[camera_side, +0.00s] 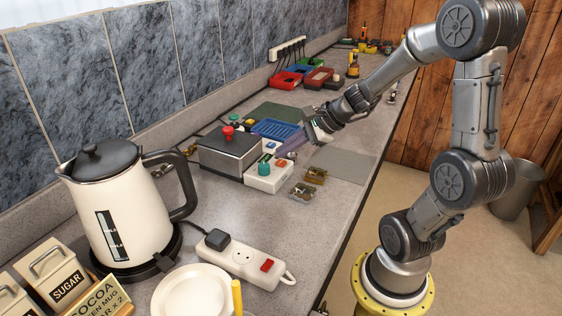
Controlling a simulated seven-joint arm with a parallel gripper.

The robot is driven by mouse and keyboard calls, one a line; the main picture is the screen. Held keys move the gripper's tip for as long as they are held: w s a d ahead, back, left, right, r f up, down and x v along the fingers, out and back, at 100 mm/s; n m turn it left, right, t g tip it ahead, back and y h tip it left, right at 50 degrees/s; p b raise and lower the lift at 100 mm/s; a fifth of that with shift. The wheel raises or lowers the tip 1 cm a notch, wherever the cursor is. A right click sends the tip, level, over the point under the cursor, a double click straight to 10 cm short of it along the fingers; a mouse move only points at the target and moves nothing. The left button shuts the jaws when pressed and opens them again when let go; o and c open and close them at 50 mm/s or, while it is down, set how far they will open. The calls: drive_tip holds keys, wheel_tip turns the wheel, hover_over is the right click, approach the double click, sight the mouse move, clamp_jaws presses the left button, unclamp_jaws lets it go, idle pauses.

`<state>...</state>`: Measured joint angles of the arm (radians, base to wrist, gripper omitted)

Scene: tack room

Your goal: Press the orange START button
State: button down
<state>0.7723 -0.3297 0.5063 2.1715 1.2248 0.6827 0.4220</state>
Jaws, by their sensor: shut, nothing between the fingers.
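A white control box (268,181) stands on the grey worktop, against the right side of a larger grey box. On its top are an orange button (281,163) and a teal knob (264,168). Any lettering on it is too small to read. My gripper (284,152) reaches in from the right, tilted down to the left. Its fingers are shut and empty, close to the back edge of the control box. I cannot tell how high the fingertips are above the button.
The grey box (229,151) has a red mushroom button (228,132) on top. Small clear-and-brown items (307,185) lie in front right of the control box. A blue tray (273,129) is behind. A kettle (118,205) and power strip (242,262) stand nearer. A grey mat (344,165) is bare.

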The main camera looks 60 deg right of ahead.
sight(286, 162)
drive_tip(key=shift+f, duration=0.1)
idle(0.6)
drive_tip(key=shift+f, duration=0.35)
drive_tip(key=shift+f, duration=0.25)
idle(0.5)
drive_tip(key=shift+r, duration=0.7)
wheel_tip(286, 162, up, 6)
idle(0.6)
idle(0.4)
